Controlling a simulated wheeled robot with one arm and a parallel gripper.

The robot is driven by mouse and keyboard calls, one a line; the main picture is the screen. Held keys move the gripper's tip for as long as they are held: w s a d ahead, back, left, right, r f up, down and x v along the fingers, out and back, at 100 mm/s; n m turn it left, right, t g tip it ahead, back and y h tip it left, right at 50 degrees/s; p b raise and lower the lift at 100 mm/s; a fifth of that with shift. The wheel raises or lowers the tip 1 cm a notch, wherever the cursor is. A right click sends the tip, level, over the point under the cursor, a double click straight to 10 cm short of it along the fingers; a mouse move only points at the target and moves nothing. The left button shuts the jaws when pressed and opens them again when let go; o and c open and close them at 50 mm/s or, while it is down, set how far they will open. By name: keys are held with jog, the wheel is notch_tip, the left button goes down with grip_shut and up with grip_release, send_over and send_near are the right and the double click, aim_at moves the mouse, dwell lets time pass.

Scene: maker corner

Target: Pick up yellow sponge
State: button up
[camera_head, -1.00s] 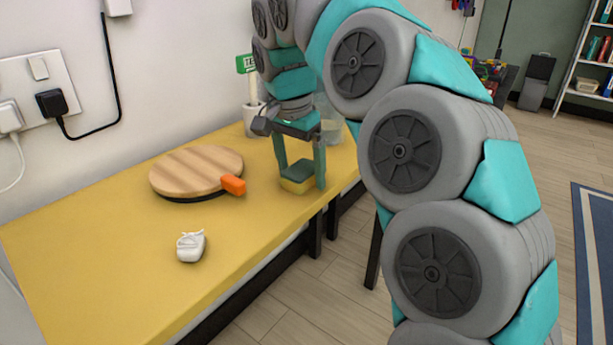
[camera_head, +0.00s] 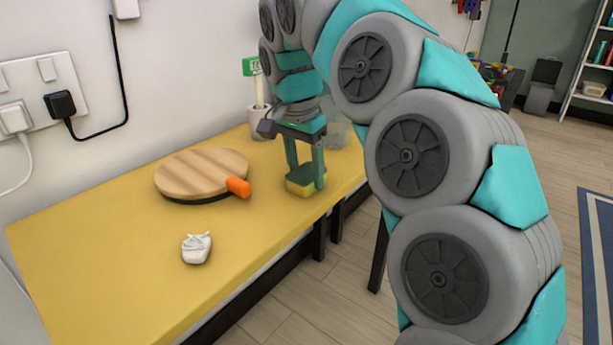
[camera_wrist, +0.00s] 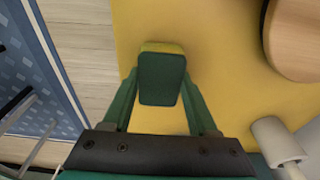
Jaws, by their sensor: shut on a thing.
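The yellow sponge (camera_head: 299,189) has a dark green top layer and is near the table's front edge in the head view. My gripper (camera_head: 305,182) points down with its two fingers on either side of the sponge, shut on it. In the wrist view the sponge (camera_wrist: 162,78) shows its green face between the fingertips of my gripper (camera_wrist: 161,90), with a yellow strip at its far end. I cannot tell whether the sponge still touches the table.
The yellow table (camera_head: 110,260) holds a round wooden board (camera_head: 200,172) with an orange object (camera_head: 238,187) at its edge. A small white object (camera_head: 197,247) lies nearer the camera. A white pot (camera_head: 258,123) and a clear container (camera_head: 337,135) stand behind my gripper. The table's left part is clear.

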aim_at(308, 170)
jog(key=shift+r, duration=0.1)
jog(key=shift+w+r, duration=0.1)
jog(key=shift+r, duration=1.55)
grip_shut()
jog(key=s+d+b, duration=0.1)
jog(key=s+d, duration=0.1)
jog(key=s, duration=0.5)
jog(key=s+d+r+b, duration=0.1)
jog(key=s+d+b, duration=0.1)
jog(key=s, duration=0.6)
jog(key=shift+s+d+r, duration=0.2)
jog(key=shift+d+r, duration=0.05)
jog(key=shift+d, duration=0.3)
